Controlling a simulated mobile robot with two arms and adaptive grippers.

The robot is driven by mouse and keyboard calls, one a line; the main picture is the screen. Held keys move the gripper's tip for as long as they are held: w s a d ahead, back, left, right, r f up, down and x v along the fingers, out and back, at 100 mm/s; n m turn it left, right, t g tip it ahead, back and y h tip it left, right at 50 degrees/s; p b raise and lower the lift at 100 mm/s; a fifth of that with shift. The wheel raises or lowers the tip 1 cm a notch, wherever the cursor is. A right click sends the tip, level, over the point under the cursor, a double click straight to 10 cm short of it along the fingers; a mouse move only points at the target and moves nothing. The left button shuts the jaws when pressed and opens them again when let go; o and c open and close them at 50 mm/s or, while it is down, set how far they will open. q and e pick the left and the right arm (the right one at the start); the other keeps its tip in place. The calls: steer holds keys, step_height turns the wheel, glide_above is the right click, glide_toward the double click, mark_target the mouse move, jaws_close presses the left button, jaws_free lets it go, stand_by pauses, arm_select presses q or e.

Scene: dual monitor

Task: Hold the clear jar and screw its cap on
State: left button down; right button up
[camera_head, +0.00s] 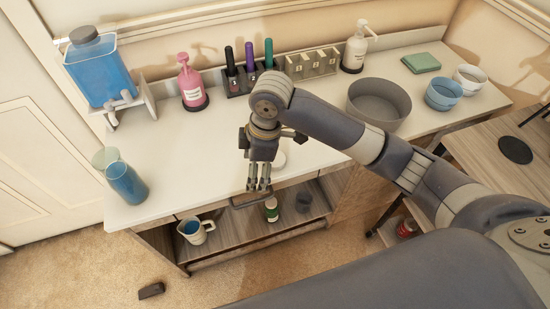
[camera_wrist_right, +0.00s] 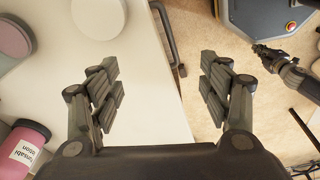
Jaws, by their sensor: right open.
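A clear, tall round vessel (camera_head: 124,182) with blue contents stands at the left front of the white counter; I cannot tell whether it is the task's jar. A pale round thing (camera_head: 279,160) lies on the counter, partly behind my right gripper (camera_head: 259,186); in the right wrist view it is a pale disc (camera_wrist_right: 98,15). I cannot tell whether it is a jar or a cap. My right gripper is open and empty near the counter's front edge, its fingers wide apart (camera_wrist_right: 160,90). My left gripper (camera_wrist_right: 262,50) appears small in that wrist view; its fingers are unclear.
On the counter stand a blue dispenser (camera_head: 100,69), a pink pump bottle (camera_head: 190,83), a marker rack (camera_head: 237,82), a white pump bottle (camera_head: 355,50), a grey bowl (camera_head: 379,105) and smaller bowls (camera_head: 444,93). A drawer handle (camera_head: 249,200) juts from the front. The counter's middle left is clear.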

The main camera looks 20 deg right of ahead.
steer(key=w+d+r+h, duration=0.1)
steer(key=w+d+r, duration=0.4)
steer(key=d+r, duration=0.1)
steer(key=shift+d+r+n+g+h, duration=0.25)
steer(key=shift+r+n+g+h, duration=0.05)
steer(key=shift+r+n+h, duration=0.1)
steer(key=shift+f, duration=0.1)
steer(key=shift+f, duration=2.75)
steer(key=shift+f, duration=2.65)
steer(key=shift+c, duration=0.5)
steer(key=c, duration=0.7)
